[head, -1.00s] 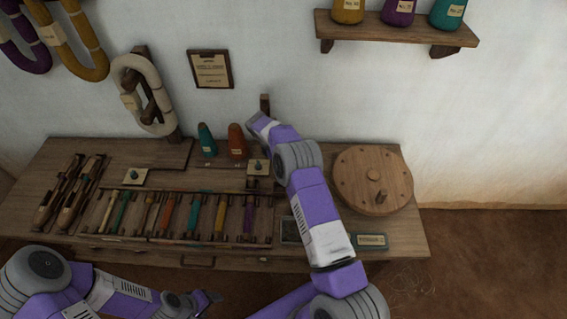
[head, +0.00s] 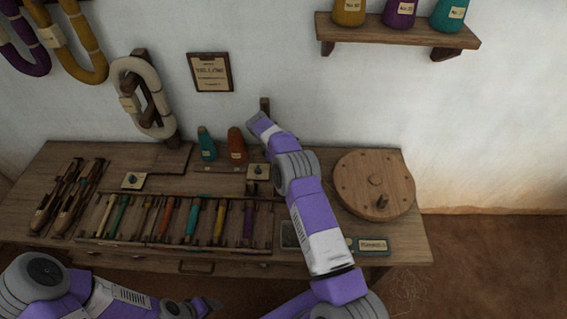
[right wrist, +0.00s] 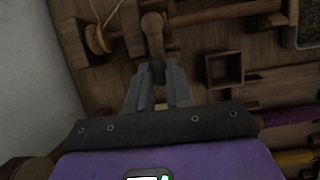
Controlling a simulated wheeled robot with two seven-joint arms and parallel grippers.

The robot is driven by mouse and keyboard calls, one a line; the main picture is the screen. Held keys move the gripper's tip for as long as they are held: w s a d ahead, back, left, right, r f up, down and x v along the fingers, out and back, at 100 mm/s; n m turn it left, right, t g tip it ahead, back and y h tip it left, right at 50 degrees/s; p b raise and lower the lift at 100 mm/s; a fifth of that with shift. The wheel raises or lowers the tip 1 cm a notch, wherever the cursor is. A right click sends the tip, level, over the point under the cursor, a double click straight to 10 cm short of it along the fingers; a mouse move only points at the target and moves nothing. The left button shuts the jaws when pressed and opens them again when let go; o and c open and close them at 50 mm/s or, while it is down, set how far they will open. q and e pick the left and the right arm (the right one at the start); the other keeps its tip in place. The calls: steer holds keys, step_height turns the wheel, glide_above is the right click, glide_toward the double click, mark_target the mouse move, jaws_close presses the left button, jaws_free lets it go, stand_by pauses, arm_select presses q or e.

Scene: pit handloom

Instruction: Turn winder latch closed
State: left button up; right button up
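The winder latch (right wrist: 153,24) is a wooden bar with a round head in the right wrist view; its dark teal end sits between the fingertips of my right gripper (right wrist: 158,72). The fingers lie close on both sides of that end and look shut on it. In the head view my right arm reaches over the bench to a dark wooden post (head: 265,104) by the wall, and hides the right gripper and latch. My left gripper (head: 211,304) is low in front of the bench, away from the latch; its fingers are too small to read.
The bench (head: 335,228) carries a tray of coloured bobbins (head: 180,220), two cones (head: 236,144), and a round wooden disc (head: 373,184) with a peg. A small square wooden box (right wrist: 224,69) and a spool (right wrist: 98,39) lie near the right gripper.

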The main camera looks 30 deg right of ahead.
steer(key=shift+o, duration=1.2)
steer(key=p+v, duration=0.1)
steer(key=v, duration=0.6)
steer(key=shift+r+p, duration=0.3)
steer(key=shift+p, duration=0.05)
steer(key=shift+w, duration=0.1)
